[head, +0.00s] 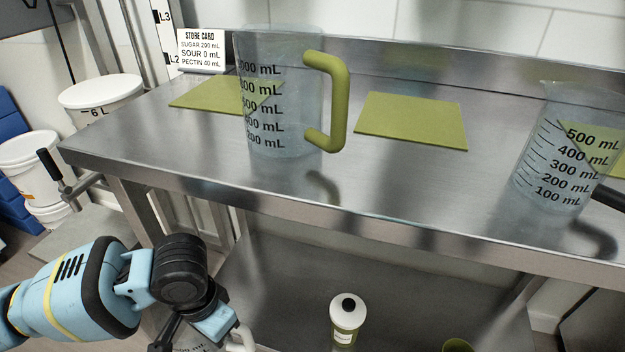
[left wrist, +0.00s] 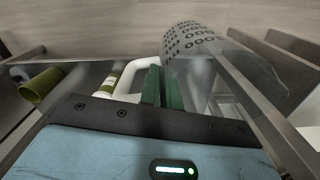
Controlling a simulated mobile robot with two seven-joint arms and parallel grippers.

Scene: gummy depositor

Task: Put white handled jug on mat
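A clear jug with a white handle (head: 245,339) is at the bottom edge of the head view, mostly hidden behind my left gripper (head: 212,335). In the left wrist view the clear jug (left wrist: 225,55) lies past the green fingers of my left gripper (left wrist: 162,88), with its white handle (left wrist: 130,67) beside them. The fingers have a narrow gap; I cannot tell whether they grip the handle. Green mats lie on the steel counter: a left mat (head: 190,98), a middle mat (head: 410,122) and a right mat (head: 608,150). My right gripper is not in view.
A large green-handled jug (head: 280,125) stands before the left mat. A black-handled jug (head: 552,165) stands by the right mat. A store card (head: 201,50) stands behind. A white bottle (head: 345,318) and green cup (head: 457,346) are on the lower shelf. The middle mat is bare.

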